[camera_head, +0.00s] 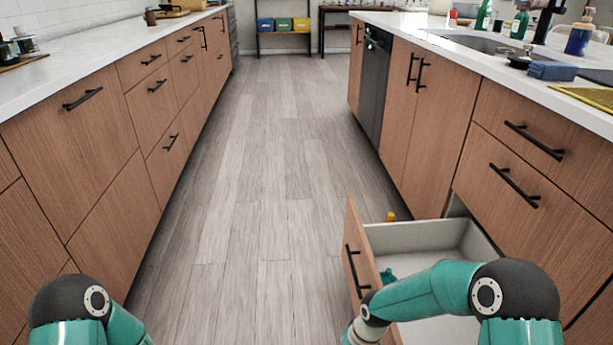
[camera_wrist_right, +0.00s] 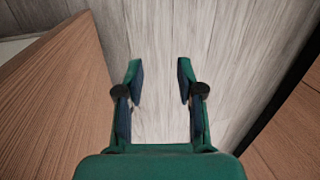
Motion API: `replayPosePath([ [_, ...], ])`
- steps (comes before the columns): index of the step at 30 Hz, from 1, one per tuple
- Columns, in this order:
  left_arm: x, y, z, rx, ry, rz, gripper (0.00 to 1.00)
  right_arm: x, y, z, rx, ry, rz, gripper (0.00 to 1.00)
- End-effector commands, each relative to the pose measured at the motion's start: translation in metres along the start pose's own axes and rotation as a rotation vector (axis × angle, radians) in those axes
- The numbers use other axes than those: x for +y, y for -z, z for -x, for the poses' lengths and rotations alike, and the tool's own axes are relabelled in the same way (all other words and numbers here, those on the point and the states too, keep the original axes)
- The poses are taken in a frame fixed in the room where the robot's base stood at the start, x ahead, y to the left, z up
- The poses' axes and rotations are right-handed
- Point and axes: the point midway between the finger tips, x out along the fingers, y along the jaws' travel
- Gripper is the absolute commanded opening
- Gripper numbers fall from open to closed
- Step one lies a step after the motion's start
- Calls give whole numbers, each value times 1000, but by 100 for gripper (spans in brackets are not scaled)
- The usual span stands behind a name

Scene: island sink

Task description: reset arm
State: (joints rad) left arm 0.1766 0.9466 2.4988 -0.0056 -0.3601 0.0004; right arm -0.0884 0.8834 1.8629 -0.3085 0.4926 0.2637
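My right arm (camera_head: 430,290) bends over the open drawer (camera_head: 425,233) at the lower right of the head view. Its wrist is at the bottom edge, beside the drawer front (camera_head: 360,260); I cannot make out its fingers there. In the right wrist view my right gripper (camera_wrist_right: 160,70) is open, with only grey floor showing between its fingers. A wooden panel (camera_wrist_right: 60,90) lies to its left, apart from the fingers. Of my left arm (camera_head: 85,315), only the bent joint shows at the lower left of the head view; its gripper is out of view.
The drawer juts from the island into the aisle and its visible interior is pale. A small yellow thing (camera_head: 390,216) shows behind it. Wooden cabinets (camera_head: 95,150) line the left side. The floor (camera_head: 255,170) between is clear. Bottles and a sink (camera_head: 480,43) are on the island.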

Motion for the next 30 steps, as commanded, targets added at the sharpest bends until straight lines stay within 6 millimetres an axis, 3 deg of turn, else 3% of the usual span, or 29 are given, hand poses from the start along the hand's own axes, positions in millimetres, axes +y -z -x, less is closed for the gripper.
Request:
replayPosePath([
  [1, 0, 0, 0, 0, 0, 0, 40, 3, -23, -18, -7, 42, -28, 37],
  [3, 0, 0, 0, 0, 0, 0, 40, 5, -49, -37, 9, 95, -71, 37],
  [6, 0, 0, 0, 0, 0, 0, 40, 8, -82, -54, 37, 141, -132, 37],
  [15, 0, 0, 0, 0, 0, 0, 40, 23, -164, -70, 104, 147, -287, 37],
  [17, 8, 0, 21, -1, 0, 0, 40, 18, -160, -48, 116, 146, -281, 37],
  [26, 32, 0, 88, 0, 0, 0, 40, 3, -162, 22, 115, 147, -280, 37],
  [30, 49, -1, 136, 0, 0, 0, 40, -7, -164, 71, 115, 147, -280, 37],
])
